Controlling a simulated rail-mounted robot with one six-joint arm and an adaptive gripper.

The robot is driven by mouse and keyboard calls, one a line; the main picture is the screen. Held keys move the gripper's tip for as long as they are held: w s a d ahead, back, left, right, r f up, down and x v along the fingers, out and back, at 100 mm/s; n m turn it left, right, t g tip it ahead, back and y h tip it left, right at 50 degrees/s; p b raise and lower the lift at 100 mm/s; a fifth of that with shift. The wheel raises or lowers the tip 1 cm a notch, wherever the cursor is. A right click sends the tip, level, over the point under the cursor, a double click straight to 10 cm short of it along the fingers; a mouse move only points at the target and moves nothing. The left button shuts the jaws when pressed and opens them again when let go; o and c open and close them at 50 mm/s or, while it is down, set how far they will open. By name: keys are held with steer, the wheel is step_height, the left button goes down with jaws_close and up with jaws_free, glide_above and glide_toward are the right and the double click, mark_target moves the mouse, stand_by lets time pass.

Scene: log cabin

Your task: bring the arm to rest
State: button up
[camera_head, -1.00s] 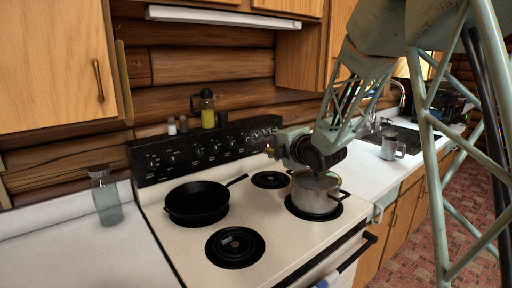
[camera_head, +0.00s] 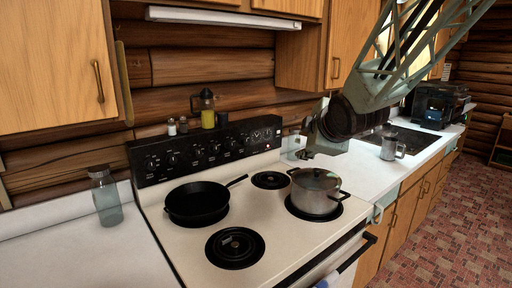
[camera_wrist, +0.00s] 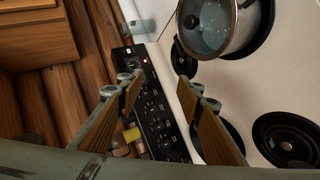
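My gripper (camera_head: 303,143) hangs in the air above the back right of the stove, near the lidded pot. In the wrist view my gripper (camera_wrist: 157,88) shows two fingers with wooden-looking pads, spread wide apart with nothing between them. The steel pot (camera_head: 316,191) with its lid on sits on the front right burner. It also shows at the top of the wrist view (camera_wrist: 212,28), apart from the fingers.
A black frying pan (camera_head: 197,202) sits on the left of the stove (camera_head: 180,256). A glass bottle (camera_head: 105,197) stands on the left counter. A metal mug (camera_head: 391,146) stands by the sink (camera_head: 409,137).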

steer(key=s+d+m+g+h, duration=0.1)
steer(key=s+d+m+g, duration=0.2)
steer(key=s, duration=1)
steer(key=s+d+m+g+h, duration=0.1)
steer(key=s+d+m, duration=0.4)
steer(key=s, duration=0.7)
steer(key=s+a+f+m+g, duration=0.1)
steer(key=s+m, duration=0.3)
steer(key=s, duration=1)
steer(key=s+a+f+m+g, duration=0.1)
steer(key=s+m, duration=0.3)
steer(key=s, duration=1)
steer(key=shift+a+f+g, duration=0.2)
steer(key=shift+f+g, duration=0.7)
